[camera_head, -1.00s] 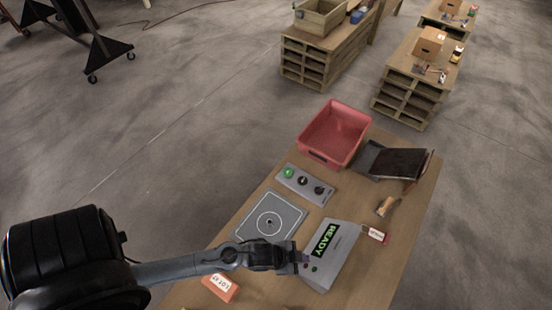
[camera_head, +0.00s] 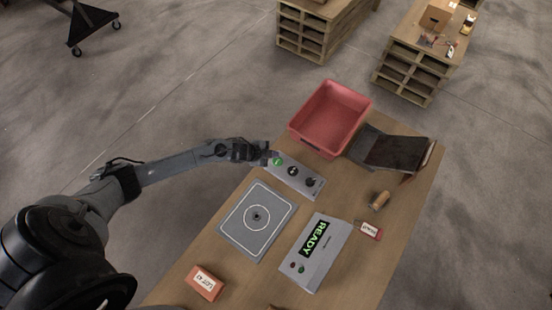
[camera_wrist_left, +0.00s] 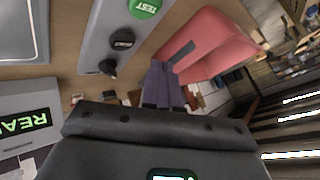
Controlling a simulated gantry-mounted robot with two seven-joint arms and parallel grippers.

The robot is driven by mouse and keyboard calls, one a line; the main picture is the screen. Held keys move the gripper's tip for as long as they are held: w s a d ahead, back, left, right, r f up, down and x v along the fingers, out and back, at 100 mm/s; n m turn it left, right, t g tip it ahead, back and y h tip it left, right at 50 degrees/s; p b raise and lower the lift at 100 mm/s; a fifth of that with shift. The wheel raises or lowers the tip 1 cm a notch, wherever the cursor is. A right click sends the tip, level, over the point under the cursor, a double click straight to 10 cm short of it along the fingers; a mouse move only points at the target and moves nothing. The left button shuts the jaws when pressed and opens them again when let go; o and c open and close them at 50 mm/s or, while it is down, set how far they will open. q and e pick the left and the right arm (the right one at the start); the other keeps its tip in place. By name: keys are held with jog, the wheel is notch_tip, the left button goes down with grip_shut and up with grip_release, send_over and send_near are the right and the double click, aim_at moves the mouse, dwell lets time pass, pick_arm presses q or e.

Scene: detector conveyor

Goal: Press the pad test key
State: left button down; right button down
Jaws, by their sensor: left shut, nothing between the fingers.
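The grey key panel (camera_head: 298,178) lies on the table with a green key (camera_head: 277,161) and two black knobs. In the left wrist view the green key (camera_wrist_left: 145,8) reads TEST and sits at the top edge. My left gripper (camera_head: 268,154) is shut and empty beside the green key, at the panel's far-left end. Its closed fingers (camera_wrist_left: 161,72) show in the left wrist view, apart from the key in the picture; I cannot tell the height gap. The grey pad (camera_head: 237,232) with a white circle lies in front of the panel. My right gripper is not in view.
A grey box (camera_head: 329,262) shows READY in green. A red bin (camera_head: 325,139) stands behind the panel, with a dark tray (camera_head: 393,151) to its right. A brown cylinder (camera_head: 379,200), a red-white tag (camera_head: 369,230) and an orange block (camera_head: 204,283) lie on the table.

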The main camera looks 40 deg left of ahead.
pick_arm(q)
jog(key=shift+w+a+r, duration=0.25)
jog(key=shift+w+r, duration=0.85)
jog(key=shift+w, duration=0.1)
jog(key=shift+f, duration=0.1)
jog(key=b, duration=0.7)
send_over(276, 162)
notch_tip(276, 162, down, 7)
jog(key=shift+s+f, duration=0.15)
jog(key=shift+f+b, duration=0.5)
jog(key=shift+f, duration=0.15)
jog(key=shift+f, duration=0.2)
dwell(0.5)
jog(key=shift+f+b, duration=0.25)
jog(key=shift+b, duration=0.05)
